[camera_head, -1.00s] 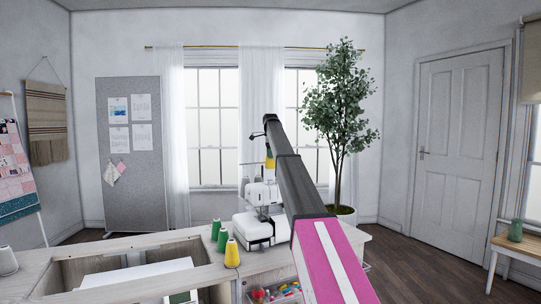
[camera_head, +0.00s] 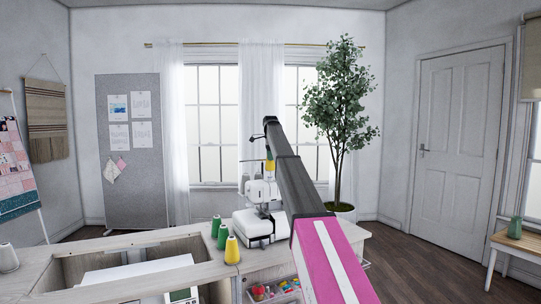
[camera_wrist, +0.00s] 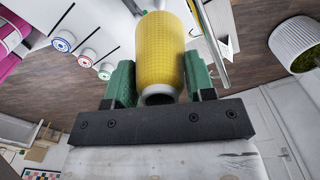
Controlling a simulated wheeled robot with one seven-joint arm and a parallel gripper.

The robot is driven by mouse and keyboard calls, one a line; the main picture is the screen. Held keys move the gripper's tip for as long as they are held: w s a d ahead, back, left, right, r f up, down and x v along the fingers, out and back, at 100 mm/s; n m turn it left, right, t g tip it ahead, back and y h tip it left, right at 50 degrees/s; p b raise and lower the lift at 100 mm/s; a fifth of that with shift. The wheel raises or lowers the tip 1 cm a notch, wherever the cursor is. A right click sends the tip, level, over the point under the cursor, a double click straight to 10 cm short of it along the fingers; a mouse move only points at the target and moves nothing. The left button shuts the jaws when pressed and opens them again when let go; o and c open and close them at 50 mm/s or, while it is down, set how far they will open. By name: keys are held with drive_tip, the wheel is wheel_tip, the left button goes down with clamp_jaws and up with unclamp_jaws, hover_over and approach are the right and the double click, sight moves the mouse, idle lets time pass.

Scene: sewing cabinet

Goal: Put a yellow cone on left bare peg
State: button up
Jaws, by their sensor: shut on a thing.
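My gripper (camera_wrist: 158,82) is shut on a yellow cone (camera_wrist: 160,45), with one green finger on each side of it. In the head view this held cone (camera_head: 269,166) shows as a small yellow patch beside my dark arm, above the white sewing machine (camera_head: 252,222). My arm hides part of the machine and the space behind it. A thin metal rod (camera_wrist: 211,42) runs close to the cone's right side in the wrist view. I cannot make out the left bare peg. Another yellow cone (camera_head: 232,250) stands on the cabinet top.
Two green cones (camera_head: 219,233) stand beside the yellow one on the cabinet (camera_head: 222,272). A white cone (camera_head: 8,258) is at the far left. A drawer with colourful items (camera_head: 275,291) is at the front. A potted plant (camera_head: 342,120) stands behind at the right.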

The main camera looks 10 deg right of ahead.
sight(271, 165)
drive_tip(key=shift+f, duration=3.1)
drive_tip(key=shift+f, duration=0.15)
drive_tip(key=o, duration=1)
drive_tip(key=shift+w+r, duration=0.1)
drive_tip(key=shift+r, duration=0.5)
wheel_tip(271, 165, up, 19)
drive_tip(key=shift+s+f, duration=0.2)
